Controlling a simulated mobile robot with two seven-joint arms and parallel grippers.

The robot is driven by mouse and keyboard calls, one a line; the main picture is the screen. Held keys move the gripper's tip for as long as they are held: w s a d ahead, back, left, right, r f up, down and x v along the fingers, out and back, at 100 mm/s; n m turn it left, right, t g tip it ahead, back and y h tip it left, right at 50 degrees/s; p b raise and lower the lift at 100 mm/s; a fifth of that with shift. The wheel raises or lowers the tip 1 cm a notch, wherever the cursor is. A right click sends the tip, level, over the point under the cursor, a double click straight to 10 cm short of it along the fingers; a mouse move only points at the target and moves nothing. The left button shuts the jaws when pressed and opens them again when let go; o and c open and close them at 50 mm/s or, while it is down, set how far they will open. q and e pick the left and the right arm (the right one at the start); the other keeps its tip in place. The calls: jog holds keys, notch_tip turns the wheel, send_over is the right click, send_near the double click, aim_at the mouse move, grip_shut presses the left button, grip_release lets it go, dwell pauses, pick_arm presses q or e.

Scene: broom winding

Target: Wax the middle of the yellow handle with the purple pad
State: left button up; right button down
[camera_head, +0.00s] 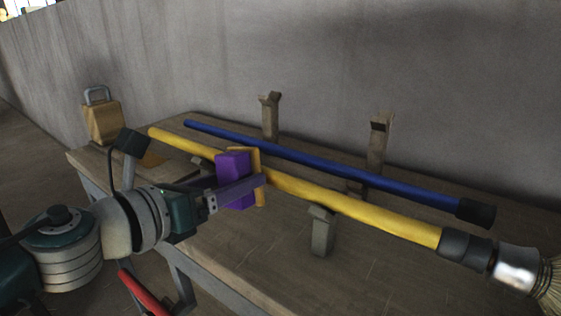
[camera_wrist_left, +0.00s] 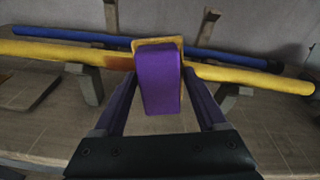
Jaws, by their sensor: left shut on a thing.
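The yellow handle (camera_head: 361,210) lies across wooden supports above the bench, its bristle end at the right. My left gripper (camera_head: 248,187) is shut on the purple pad (camera_head: 233,166), which has a yellow-tan face plate on its far side. The pad is at the middle stretch of the yellow handle and hides part of it; I cannot tell whether they touch. In the left wrist view the purple pad (camera_wrist_left: 159,84) stands between both fingers, and a reddish-brown patch (camera_wrist_left: 118,63) shows on the handle just left of it. My right gripper is not in view.
A blue handle (camera_head: 330,165) lies behind the yellow one on taller wooden posts (camera_head: 379,145). A tan block with a grey loop (camera_head: 101,122) stands at the bench's far left. A grey wall rises behind. The bench front (camera_head: 270,255) is clear.

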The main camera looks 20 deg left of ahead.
pick_arm(q)
jog(key=shift+s+d+r+p, duration=0.1)
jog(key=shift+s+d+p, duration=0.1)
jog(key=shift+d, duration=0.5)
jog(key=shift+s+d+f+p, duration=0.1)
jog(key=shift+s+d+p, duration=0.1)
jog(key=shift+d, duration=0.45)
jog(key=shift+s+d+r+p, duration=0.1)
jog(key=shift+s+d+p, duration=0.1)
jog(key=shift+d, duration=0.5)
jog(key=shift+s+d, duration=0.25)
jog(key=shift+d, duration=0.45)
jog(key=shift+s+a, duration=0.1)
jog(key=shift+s, duration=0.2)
send_near(279, 185)
jog(key=shift+w+p, duration=0.2)
jog(key=shift+p, duration=0.25)
